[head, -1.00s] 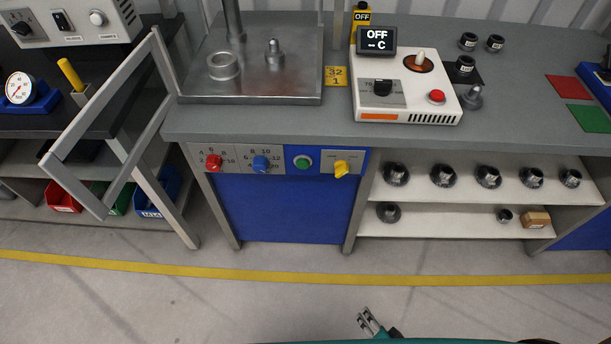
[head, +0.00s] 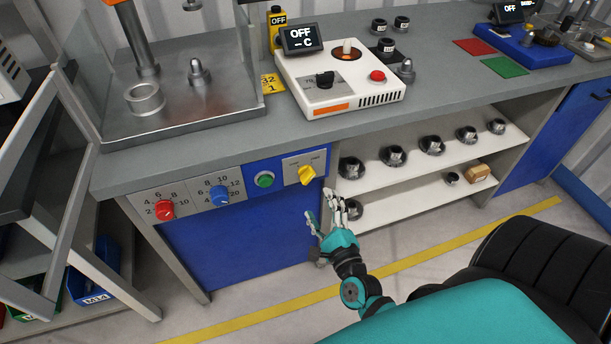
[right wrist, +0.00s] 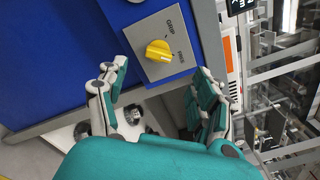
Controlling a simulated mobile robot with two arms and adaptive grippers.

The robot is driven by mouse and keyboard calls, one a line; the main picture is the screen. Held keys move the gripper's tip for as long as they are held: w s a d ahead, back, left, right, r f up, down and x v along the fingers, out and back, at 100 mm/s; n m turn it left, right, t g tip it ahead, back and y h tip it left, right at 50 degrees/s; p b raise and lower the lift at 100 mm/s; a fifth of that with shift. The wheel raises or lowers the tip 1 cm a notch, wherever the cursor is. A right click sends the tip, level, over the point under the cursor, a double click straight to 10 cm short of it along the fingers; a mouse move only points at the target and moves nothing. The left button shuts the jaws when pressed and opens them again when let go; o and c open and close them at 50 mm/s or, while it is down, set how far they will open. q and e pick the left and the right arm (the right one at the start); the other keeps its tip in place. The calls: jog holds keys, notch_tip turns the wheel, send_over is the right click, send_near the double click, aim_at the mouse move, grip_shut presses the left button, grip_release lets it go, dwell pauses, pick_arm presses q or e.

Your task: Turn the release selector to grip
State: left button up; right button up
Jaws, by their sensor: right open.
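The release selector is a yellow knob (head: 307,176) on a grey plate at the right end of the bench's front panel. In the right wrist view the knob (right wrist: 158,50) shows close up, with GRIP printed above it and a second label to its right. I cannot tell for sure which label the knob points at. My right gripper (head: 333,212) is open and empty, a little below the knob and apart from it. In the right wrist view its fingers (right wrist: 156,90) are spread, with the knob beyond the gap between them. My left gripper is not in view.
Left of the selector are a green button (head: 264,179), a blue knob (head: 219,195) and a red knob (head: 164,209). A white shelf (head: 430,171) with several dark metal parts lies right of the gripper. The worktop (head: 220,132) overhangs the panel. Open floor lies in front.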

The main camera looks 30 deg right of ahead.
aim_at(308, 179)
jog(key=x, duration=1)
jog(key=shift+w+p, duration=0.25)
jog(key=shift+p, duration=0.1)
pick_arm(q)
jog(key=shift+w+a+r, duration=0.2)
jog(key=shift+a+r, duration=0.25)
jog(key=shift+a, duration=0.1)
pick_arm(e)
jog(key=c, duration=1.2)
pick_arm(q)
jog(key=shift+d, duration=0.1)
